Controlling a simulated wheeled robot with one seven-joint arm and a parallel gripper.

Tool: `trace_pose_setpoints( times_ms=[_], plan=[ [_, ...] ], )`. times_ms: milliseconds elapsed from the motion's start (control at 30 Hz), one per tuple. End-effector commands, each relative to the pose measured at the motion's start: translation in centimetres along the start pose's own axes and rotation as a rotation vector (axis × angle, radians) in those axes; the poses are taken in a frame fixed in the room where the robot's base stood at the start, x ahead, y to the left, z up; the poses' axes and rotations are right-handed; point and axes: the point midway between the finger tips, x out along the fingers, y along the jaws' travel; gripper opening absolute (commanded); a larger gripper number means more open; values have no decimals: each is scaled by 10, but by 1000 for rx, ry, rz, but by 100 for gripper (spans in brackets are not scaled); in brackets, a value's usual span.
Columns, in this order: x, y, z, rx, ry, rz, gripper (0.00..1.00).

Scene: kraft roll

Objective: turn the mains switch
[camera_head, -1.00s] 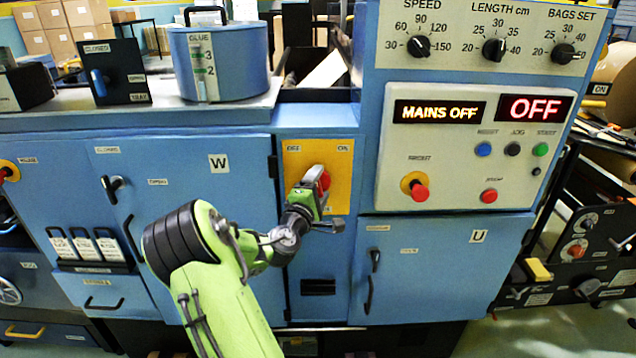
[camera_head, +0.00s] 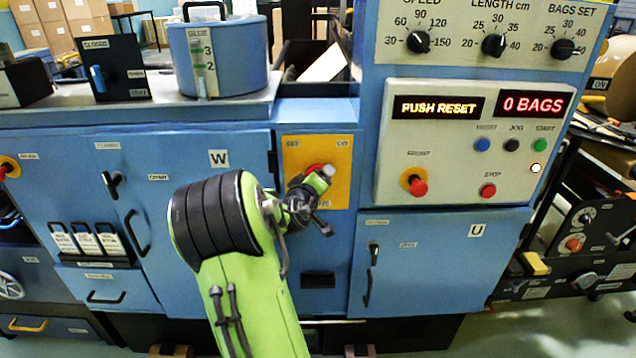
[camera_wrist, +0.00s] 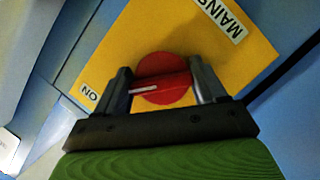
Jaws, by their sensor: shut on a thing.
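The mains switch is a red round knob on a yellow plate (camera_head: 334,148) marked OFF and ON in the head view. In the wrist view the red knob (camera_wrist: 165,80) sits between my gripper's two dark fingers (camera_wrist: 165,88), which are shut on its raised grip. A white pointer line on the grip faces the ON label (camera_wrist: 90,95). In the head view my gripper (camera_head: 318,177) hides most of the knob. The displays read PUSH RESET (camera_head: 437,107) and 0 BAGS (camera_head: 535,104).
Right of the plate is a control panel with a red knob on a yellow base (camera_head: 415,184), a red stop button (camera_head: 488,191), and blue, black and green buttons. A small white lamp (camera_head: 536,168) is lit. Blue cabinet doors with handles stand below and left.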

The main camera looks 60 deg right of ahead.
Motion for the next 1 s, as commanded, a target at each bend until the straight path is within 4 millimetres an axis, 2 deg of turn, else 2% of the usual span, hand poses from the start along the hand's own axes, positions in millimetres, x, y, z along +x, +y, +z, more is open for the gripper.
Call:
trace_pose_setpoints(
  times_ms=[33,300,833,867,1000],
  plan=[
    [0,-4,6,19,-15,-16,40],
    [0,-5,6,96,-17,-50,40],
    [0,-5,6,111,-16,-59,40],
    [0,-5,6,110,-16,-59,75],
    [0,-4,4,112,-13,-56,94]
  ],
)
